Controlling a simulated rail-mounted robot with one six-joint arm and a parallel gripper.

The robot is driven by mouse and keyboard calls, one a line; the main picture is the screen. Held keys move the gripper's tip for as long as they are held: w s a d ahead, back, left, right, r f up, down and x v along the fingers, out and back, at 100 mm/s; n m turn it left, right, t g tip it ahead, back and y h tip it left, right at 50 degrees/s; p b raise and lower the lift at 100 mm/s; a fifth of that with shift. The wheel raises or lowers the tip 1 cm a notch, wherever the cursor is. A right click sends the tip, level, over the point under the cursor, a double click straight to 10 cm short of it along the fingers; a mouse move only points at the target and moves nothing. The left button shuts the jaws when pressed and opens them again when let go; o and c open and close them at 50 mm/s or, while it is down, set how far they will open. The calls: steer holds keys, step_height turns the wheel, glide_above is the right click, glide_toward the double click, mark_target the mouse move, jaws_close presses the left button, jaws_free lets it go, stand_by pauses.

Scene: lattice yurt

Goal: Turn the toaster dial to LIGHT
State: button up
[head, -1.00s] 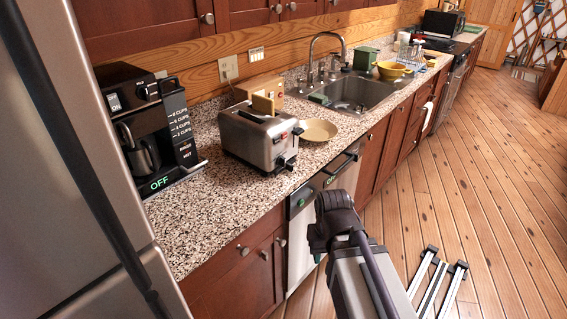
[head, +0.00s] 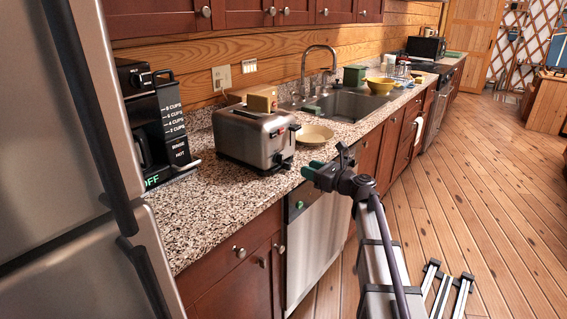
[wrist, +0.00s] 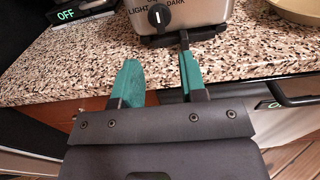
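The silver toaster (head: 242,138) stands on the speckled counter with bread in its top. In the wrist view, the toaster's end face (wrist: 200,12) shows a black dial (wrist: 159,16) between the words LIGHT, on the left, and DARK, on the right. The dial's white mark stands about upright, between the two words. My gripper (head: 310,172) is in front of the counter edge, right of and below the toaster. In the wrist view my gripper (wrist: 158,65) has its two teal fingers apart, with nothing between them, short of the dial.
A coffee maker (head: 155,120) with a green OFF display stands left of the toaster. A pale plate (head: 315,134) lies to its right, before the sink (head: 350,106). A dishwasher (head: 315,235) is below the counter, whose front edge is close to my gripper.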

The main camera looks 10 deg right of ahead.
mark_target(279, 159)
steer(key=x, duration=1)
steer(key=shift+w+a, duration=0.15)
steer(key=shift+a, duration=0.05)
jaws_close()
